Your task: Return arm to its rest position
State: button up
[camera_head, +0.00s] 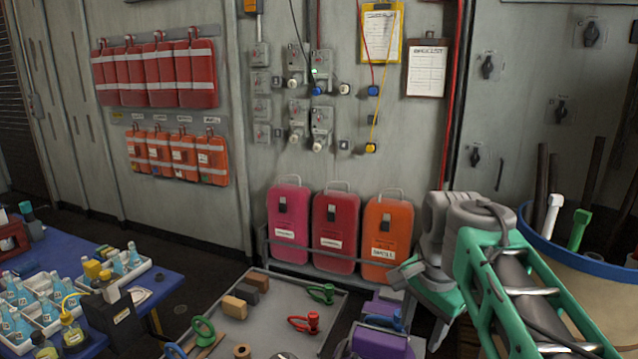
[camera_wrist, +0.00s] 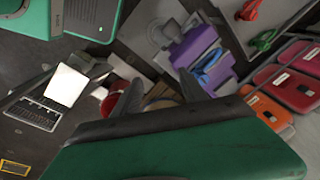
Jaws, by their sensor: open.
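My arm (camera_head: 510,285), green and grey, is bent at the right of the head view, in front of the wall. My gripper shows in the wrist view (camera_wrist: 160,84) with its two dark fingers apart and nothing between them. In the head view its fingers are hard to make out near the orange case. The wrist view looks down past the fingers at the floor and things below.
A grey tray (camera_head: 287,335) holds blocks and red and green tools. Purple boxes (camera_head: 380,340) stand beside it. Pink, red and orange cases (camera_head: 387,235) line the wall. A blue-rimmed barrel (camera_head: 590,270) is at right. A blue table (camera_head: 160,285) with bottles is at left.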

jog(key=s+f+n, duration=0.4)
jog(key=f+n, duration=0.6)
jog(key=f, duration=0.1)
jog(key=s+a+f+n+t, duration=0.1)
jog(key=s+a, duration=0.2)
jog(key=s, duration=0.3)
jog(key=shift+s+a+f+t, duration=0.25)
jog(key=shift+s+t, duration=0.05)
jog(key=shift+s, duration=0.1)
